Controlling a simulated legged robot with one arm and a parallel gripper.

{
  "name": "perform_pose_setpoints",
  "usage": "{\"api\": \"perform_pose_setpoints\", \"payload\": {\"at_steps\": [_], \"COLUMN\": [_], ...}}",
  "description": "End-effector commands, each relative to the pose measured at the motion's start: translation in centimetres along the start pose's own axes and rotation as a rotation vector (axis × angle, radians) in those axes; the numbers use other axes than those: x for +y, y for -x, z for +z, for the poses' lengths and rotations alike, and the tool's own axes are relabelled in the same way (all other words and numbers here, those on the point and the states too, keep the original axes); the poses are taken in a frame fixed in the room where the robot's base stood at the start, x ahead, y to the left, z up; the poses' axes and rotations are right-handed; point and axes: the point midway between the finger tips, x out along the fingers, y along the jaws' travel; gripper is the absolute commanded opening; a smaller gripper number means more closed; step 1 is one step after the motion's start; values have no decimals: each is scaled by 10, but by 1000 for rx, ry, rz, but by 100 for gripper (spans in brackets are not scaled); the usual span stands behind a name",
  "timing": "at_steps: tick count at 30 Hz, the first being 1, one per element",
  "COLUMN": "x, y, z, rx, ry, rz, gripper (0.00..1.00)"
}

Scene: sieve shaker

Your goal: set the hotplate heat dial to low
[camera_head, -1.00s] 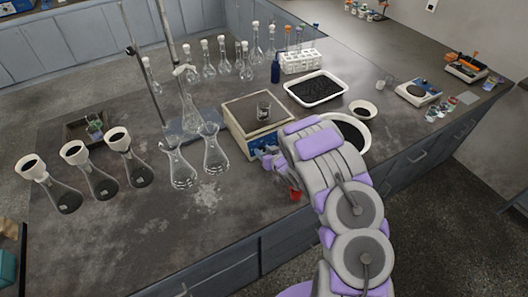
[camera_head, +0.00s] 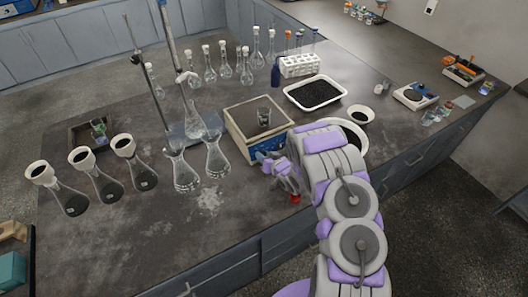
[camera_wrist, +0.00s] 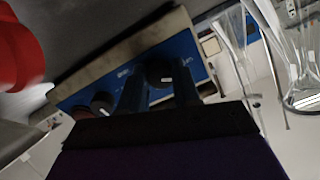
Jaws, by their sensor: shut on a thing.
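The hotplate (camera_head: 234,131) is a pale box with a dark top and a blue front panel, standing on the bench. In the wrist view the blue panel (camera_wrist: 205,70) runs diagonally. A round black dial (camera_wrist: 160,72) with a small pale mark sits between my fingertips. Another dark knob (camera_wrist: 103,103) shows to its left on the panel. My gripper (camera_wrist: 159,88) is shut on the black dial; in the head view my gripper (camera_head: 268,162) is at the panel. The dial labels are too small to read.
A red object (camera_head: 295,198) lies by my wrist near the bench edge; it looms left in the wrist view (camera_wrist: 18,55). Glass flasks (camera_head: 217,160) stand left of the hotplate. A black-filled tray (camera_head: 315,93) and white bowl (camera_head: 361,113) are to the right.

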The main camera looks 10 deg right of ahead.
Motion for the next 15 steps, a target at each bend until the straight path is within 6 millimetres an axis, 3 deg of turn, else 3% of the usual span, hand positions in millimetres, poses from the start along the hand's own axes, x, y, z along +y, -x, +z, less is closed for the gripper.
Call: {"api": "perform_pose_setpoints", "payload": {"at_steps": [15], "x": [-1], "y": [2], "z": [-2], "rx": [15], "ry": [-442], "rz": [-4], "gripper": [1]}}
